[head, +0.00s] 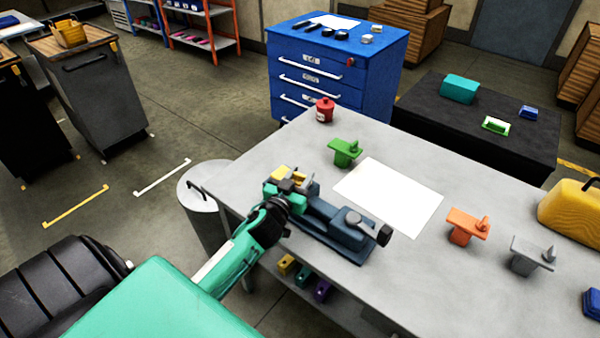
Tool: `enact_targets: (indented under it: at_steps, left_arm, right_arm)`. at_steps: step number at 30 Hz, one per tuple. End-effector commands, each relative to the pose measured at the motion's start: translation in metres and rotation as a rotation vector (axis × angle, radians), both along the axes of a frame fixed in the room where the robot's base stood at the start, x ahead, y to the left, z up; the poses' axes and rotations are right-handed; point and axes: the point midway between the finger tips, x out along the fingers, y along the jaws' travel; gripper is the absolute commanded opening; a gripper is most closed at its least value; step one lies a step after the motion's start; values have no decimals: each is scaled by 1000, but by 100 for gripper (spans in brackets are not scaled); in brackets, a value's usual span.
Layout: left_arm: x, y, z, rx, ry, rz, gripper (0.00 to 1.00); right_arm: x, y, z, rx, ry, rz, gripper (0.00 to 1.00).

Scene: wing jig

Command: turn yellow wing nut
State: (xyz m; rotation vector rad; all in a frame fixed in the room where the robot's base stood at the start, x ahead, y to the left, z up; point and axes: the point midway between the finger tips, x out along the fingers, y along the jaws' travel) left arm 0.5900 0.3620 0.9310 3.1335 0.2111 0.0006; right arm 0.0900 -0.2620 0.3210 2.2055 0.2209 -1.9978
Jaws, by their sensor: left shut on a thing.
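A yellow piece (281,171), the yellow wing nut's fixture, sits at the jaws of a dark blue-grey vise (335,222) on the grey workbench (262,165). My left gripper (293,183) reaches over it from the lower left and is shut at the yellow piece. The wing nut itself is mostly hidden by the fingers, and its angle cannot be told. My right gripper is not in view.
Green (344,151), orange (466,228) and grey (530,255) fixtures stand on the bench around a white sheet (390,195). A red container (325,110) is at the back corner. A yellow case (572,210) stands at right. Several small blocks sit below the bench's front edge.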

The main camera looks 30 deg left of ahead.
Motion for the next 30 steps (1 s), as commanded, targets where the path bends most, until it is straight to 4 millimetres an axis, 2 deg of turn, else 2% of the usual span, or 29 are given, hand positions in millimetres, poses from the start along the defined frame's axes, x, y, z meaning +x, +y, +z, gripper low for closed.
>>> enact_targets:
  at_steps: [3,12,28,29,30]
  left_arm:
    - [0,1,4,4,1,-75,13]
    - [0,1,2,3,0,-200,13]
    - [1,0,1,1,-2,-229,13]
    - [1,0,1,1,-2,-229,40]
    - [1,0,1,1,-2,-228,48]
  right_arm:
    - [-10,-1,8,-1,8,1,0]
    - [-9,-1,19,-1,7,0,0]
    - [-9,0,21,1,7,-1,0]
    - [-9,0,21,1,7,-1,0]
    - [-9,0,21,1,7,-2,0]
